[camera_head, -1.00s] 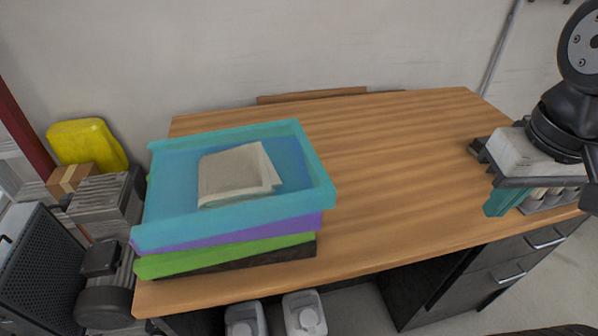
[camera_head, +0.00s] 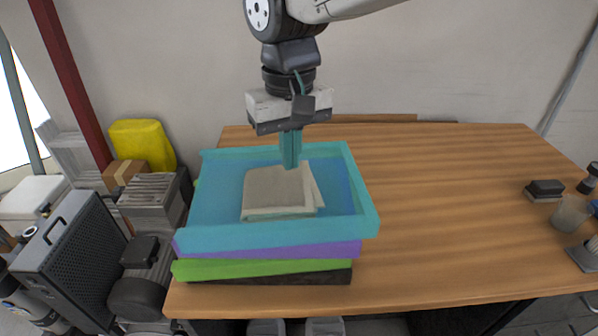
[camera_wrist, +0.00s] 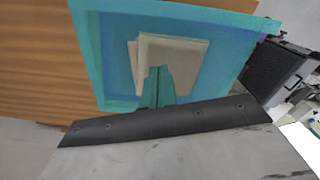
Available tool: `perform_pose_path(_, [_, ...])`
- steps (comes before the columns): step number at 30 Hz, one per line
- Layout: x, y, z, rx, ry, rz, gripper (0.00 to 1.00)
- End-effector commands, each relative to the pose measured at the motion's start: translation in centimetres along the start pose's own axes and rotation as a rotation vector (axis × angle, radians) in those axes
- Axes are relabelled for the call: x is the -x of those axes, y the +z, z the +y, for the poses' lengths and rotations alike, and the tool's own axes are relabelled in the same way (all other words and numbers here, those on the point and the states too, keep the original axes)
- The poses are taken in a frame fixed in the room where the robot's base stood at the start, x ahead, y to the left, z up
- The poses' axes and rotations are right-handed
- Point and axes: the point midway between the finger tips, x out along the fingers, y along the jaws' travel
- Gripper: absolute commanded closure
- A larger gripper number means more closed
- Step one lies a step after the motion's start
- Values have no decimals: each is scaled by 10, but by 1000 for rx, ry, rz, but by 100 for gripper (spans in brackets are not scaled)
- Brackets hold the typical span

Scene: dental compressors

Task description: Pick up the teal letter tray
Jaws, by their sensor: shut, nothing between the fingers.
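The teal letter tray (camera_head: 290,232) is the top one of a stack of trays at the left end of the wooden desk. It also shows in the wrist view (camera_wrist: 92,62). Folded beige papers (camera_head: 272,192) lie inside it, and they show in the wrist view (camera_wrist: 185,58) too. My gripper (camera_head: 290,165) points down over the tray's far part, with its teal fingers together and nothing between them. The fingertips overlap the papers' upper edge in the picture; whether they touch is unclear.
Below it are a purple tray (camera_head: 335,250), a green tray (camera_head: 260,268) and a dark bottom tray (camera_head: 320,277). The desk (camera_head: 455,220) is clear in the middle. A cup (camera_head: 568,214) and a dark block (camera_head: 545,187) stand at its right. A yellow container (camera_head: 142,143) is beyond the left edge.

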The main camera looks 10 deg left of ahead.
Motion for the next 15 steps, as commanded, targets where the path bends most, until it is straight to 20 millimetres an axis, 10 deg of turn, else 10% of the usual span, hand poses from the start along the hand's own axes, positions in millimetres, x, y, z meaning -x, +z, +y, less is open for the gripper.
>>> perform_pose_path(15, [-86, 17, 1, -1, 0, 2, 100])
